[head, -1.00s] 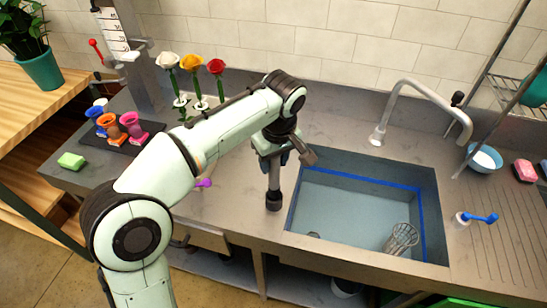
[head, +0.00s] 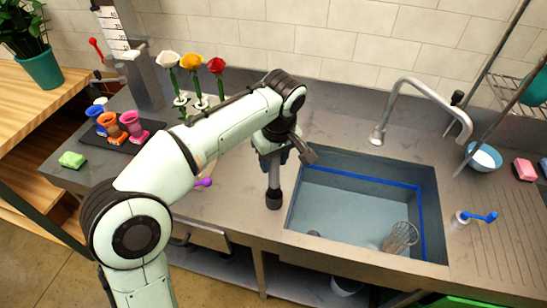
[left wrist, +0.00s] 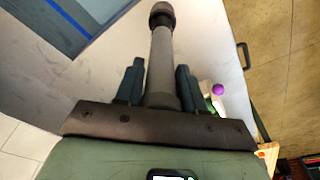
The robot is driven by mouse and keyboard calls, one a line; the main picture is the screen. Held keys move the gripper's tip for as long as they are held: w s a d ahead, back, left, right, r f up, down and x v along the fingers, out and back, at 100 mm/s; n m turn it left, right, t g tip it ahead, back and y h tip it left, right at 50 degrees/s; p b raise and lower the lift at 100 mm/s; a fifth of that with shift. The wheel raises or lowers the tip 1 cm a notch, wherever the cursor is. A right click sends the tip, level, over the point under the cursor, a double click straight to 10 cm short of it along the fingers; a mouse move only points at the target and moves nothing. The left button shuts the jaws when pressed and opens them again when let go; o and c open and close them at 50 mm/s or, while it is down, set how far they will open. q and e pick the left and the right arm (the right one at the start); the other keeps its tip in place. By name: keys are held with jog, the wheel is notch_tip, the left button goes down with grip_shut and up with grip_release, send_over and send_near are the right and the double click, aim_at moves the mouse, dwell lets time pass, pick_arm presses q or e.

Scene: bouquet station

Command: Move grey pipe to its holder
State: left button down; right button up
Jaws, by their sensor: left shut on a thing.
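The grey pipe (head: 274,182) is a thin grey tube with a wider dark collar at its lower end. It hangs roughly upright, just left of the sink's near left corner in the head view. My left gripper (head: 273,157) is shut on it near its upper end. In the left wrist view the grey pipe (left wrist: 160,58) runs between the two fingers of the left gripper (left wrist: 160,80), its dark end pointing away. I cannot tell whether its lower end touches the counter. I cannot make out its holder. My right gripper is not in view.
The sink (head: 350,210) holds a wire basket (head: 401,237). A curved faucet (head: 420,95) stands behind it. Roses (head: 190,68) stand at the back; coloured cups (head: 118,127) and a green sponge (head: 72,159) are left. A purple thing (head: 204,183) lies near the arm.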

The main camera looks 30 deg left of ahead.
pick_arm(q)
jog(key=shift+f, duration=0.15)
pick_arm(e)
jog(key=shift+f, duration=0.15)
pick_arm(q)
jog(key=shift+f+b, duration=0.6)
jog(key=shift+f, duration=0.15)
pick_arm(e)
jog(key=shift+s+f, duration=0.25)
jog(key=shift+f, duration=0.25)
pick_arm(q)
jog(key=shift+f, duration=0.25)
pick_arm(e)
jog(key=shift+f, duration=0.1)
pick_arm(q)
jog(key=shift+f+b, duration=0.45)
jog(key=shift+f, duration=0.15)
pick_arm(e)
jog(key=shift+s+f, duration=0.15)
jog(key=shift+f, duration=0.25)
pick_arm(q)
jog(key=c, duration=0.6)
grip_release()
